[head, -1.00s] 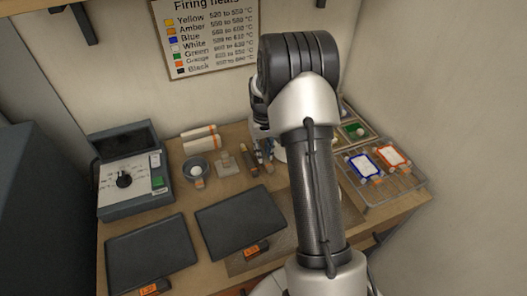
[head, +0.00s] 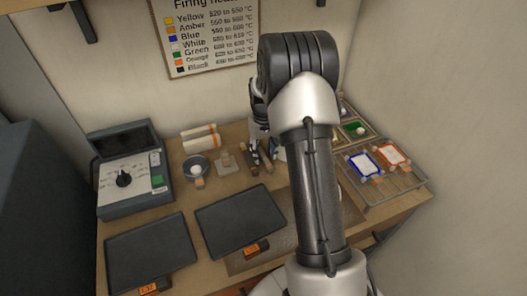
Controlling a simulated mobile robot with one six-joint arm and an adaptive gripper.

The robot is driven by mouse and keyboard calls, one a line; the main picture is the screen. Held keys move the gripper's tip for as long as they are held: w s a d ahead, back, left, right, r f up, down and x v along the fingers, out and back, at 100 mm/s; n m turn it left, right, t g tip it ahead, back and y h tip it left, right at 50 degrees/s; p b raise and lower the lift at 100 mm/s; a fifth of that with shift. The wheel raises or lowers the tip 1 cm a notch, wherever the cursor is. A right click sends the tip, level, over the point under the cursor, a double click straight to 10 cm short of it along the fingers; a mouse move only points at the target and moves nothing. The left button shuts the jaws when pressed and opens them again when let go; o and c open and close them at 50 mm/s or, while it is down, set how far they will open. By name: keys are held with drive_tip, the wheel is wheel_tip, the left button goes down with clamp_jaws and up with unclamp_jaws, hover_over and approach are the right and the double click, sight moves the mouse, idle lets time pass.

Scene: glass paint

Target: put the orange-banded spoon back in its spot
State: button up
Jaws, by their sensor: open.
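My gripper (head: 262,149) is open at the back of the bench, low over a small group of dark, narrow pieces. One dark piece with a pale orange end (head: 254,169) lies just below and left of the fingers, and another (head: 268,166) lies just below and right. I cannot tell which of these, if either, is the orange-banded spoon; they are small and partly covered by the fingers. I cannot tell whether the fingers touch them. My arm hides the bench to the right of them.
A mortar-like grey bowl (head: 195,167) and a pale stand (head: 228,164) are left of the gripper. A control box (head: 128,187) is further left, with two dark plates (head: 151,254) (head: 240,222) in front. A wire rack (head: 410,180) holds framed tiles at right.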

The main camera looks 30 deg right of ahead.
wheel_tip(320, 180, up, 12)
idle(0.7)
